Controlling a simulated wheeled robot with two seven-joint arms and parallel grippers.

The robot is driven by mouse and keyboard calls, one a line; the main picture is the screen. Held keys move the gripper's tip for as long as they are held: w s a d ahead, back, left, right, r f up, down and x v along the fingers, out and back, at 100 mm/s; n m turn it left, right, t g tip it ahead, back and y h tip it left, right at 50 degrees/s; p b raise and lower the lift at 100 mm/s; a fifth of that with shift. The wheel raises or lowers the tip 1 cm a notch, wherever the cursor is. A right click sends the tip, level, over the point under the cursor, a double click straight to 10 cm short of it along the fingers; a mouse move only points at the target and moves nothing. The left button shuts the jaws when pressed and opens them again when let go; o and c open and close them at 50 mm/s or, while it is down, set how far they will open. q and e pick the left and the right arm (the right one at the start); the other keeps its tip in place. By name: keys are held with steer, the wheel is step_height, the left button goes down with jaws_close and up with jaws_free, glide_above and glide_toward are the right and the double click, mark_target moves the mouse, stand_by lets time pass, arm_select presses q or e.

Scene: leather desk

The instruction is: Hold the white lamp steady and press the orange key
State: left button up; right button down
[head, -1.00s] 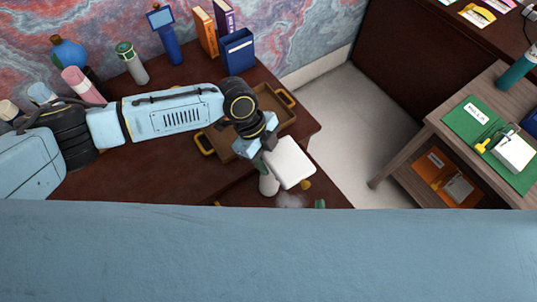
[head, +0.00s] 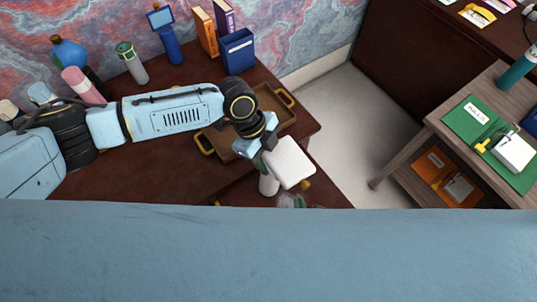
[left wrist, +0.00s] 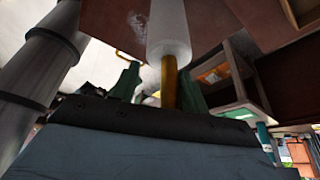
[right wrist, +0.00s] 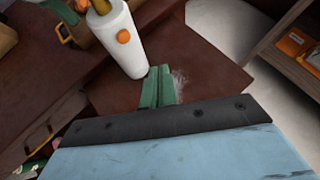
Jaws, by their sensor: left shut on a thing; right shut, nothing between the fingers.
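The white lamp has a square white head (head: 290,163) and a white cylindrical body (head: 268,185) at the desk's front. In the right wrist view the body (right wrist: 117,50) is tilted and carries a round orange key (right wrist: 124,36). The key is hidden in the head view. My left gripper (head: 262,160) is shut on the lamp; its fingers flank the yellow stem (left wrist: 169,85) in the left wrist view. My right gripper (head: 290,201) is shut and empty. Its green tips (right wrist: 157,86) are beside the body's lower end, below the key; contact cannot be told.
A brown tray (head: 272,97) with yellow handles lies behind the lamp. Bottles, books and a blue holder (head: 237,51) stand along the wall. A wooden side table (head: 437,118) with a green folder is at right. Pale floor separates it from the desk.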

steer(key=shift+w+a, duration=0.7)
steer(key=shift+w, duration=0.35)
steer(key=shift+w+a, duration=0.7)
steer(key=shift+w, duration=0.3)
arm_select(q)
steer(key=shift+s, duration=0.1)
arm_select(e)
steer(key=shift+w+a, duration=0.1)
stand_by(0.3)
steer(key=shift+w+a, duration=0.15)
steer(key=shift+w, duration=0.1)
steer(key=shift+w+a, duration=0.2)
steer(key=shift+w, duration=0.05)
stand_by(0.7)
steer(key=shift+s+d, duration=0.45)
steer(key=shift+s, duration=0.2)
steer(key=s+d, duration=0.1)
steer(key=s, duration=0.1)
steer(key=s+d, duration=0.2)
steer(key=s, duration=0.1)
steer(key=shift+d, duration=0.2)
